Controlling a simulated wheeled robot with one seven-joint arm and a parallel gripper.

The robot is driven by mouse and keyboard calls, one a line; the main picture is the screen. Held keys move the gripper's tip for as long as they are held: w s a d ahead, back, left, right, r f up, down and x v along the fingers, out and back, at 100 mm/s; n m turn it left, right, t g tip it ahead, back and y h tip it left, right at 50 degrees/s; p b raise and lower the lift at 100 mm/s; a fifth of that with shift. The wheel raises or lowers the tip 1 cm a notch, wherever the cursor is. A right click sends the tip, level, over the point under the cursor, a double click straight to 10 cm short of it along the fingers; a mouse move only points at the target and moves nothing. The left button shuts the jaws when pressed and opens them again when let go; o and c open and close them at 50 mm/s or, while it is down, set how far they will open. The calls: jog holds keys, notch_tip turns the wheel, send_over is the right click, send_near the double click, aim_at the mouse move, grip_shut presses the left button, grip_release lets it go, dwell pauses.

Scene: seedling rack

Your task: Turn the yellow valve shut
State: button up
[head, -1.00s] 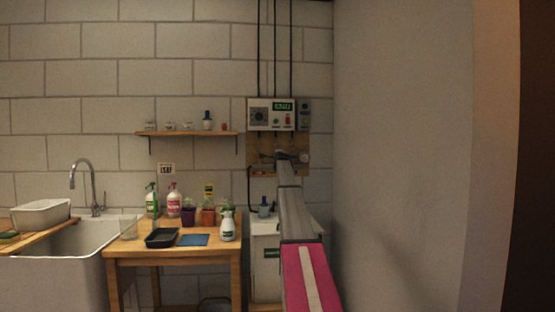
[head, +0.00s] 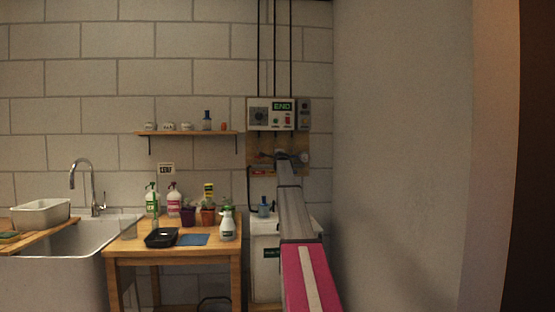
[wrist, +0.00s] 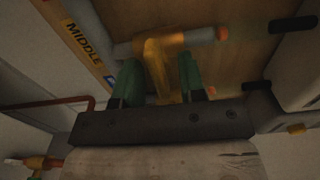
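The yellow valve (wrist: 157,66) is at the top middle of the wrist view, on a grey pipe (wrist: 200,36) with an orange end. Its yellow lever points down the picture, across the pipe. My gripper (wrist: 160,72) has its two green fingers on either side of the lever, with a gap on each side. I cannot tell whether one touches it. In the head view my arm reaches the wooden board (head: 255,158) below the control box, and hides the valve and most of my gripper.
The control box (head: 259,117) above the board reads "END". A "MIDDLE" label (wrist: 84,42) and a red pipe (wrist: 50,103) are left of my gripper, and a black bar (wrist: 293,24) is to the right. A table (head: 190,250) with bottles and pots stands left; a plain wall stands right.

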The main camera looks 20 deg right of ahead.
jog(key=shift+s, duration=0.15)
jog(key=v, duration=1)
jog(key=shift+s, duration=0.25)
